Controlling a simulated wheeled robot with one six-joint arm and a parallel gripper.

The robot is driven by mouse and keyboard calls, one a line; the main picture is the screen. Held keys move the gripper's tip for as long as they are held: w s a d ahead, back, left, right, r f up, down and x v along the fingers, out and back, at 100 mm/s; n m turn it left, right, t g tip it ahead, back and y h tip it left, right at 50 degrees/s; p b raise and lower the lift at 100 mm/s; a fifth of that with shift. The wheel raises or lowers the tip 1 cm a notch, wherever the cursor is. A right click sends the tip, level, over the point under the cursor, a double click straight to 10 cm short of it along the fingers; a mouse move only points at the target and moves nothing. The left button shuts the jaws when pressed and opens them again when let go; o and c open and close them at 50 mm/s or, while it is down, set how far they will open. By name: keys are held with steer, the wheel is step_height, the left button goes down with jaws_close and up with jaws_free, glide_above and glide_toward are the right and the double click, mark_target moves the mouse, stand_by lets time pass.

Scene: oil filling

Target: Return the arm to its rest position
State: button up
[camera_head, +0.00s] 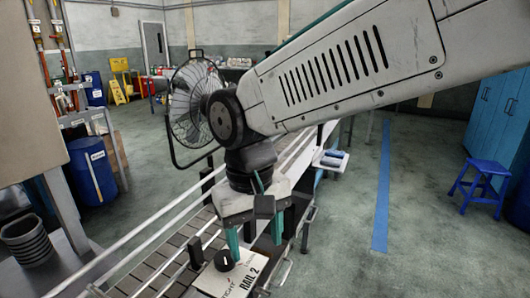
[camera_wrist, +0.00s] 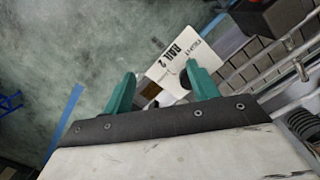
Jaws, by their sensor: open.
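My arm (camera_head: 340,70) reaches from the upper right of the head view, and its end points down over the conveyor's near side. My gripper (camera_head: 255,236) has two green fingers, apart with nothing held between them. It is just above a white control box marked RAIL 2 (camera_head: 247,278) with a black knob (camera_head: 224,260). In the wrist view the open fingers (camera_wrist: 162,90) are spread over the box (camera_wrist: 180,52). The right finger partly covers the knob there, and I cannot tell whether it touches it.
The conveyor (camera_head: 170,245) with metal rails runs diagonally beneath my arm. A large black fan (camera_head: 188,105) stands behind it. A blue barrel (camera_head: 91,170) is at left. A blue stool (camera_head: 480,187) stands at right. The floor around the blue line (camera_head: 381,190) is clear.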

steer(key=s+d+m+t, duration=0.1)
steer(key=s+d+m, duration=0.2)
steer(key=d, duration=1.2)
steer(key=s+d+m+t, duration=0.1)
steer(key=s+d+m, duration=0.2)
steer(key=s+d, duration=0.4)
steer(key=d, duration=0.8)
steer(key=shift+d+r+y, duration=0.25)
steer(key=shift+r+y, duration=0.05)
steer(key=shift+r, duration=0.05)
steer(key=shift+s, duration=0.1)
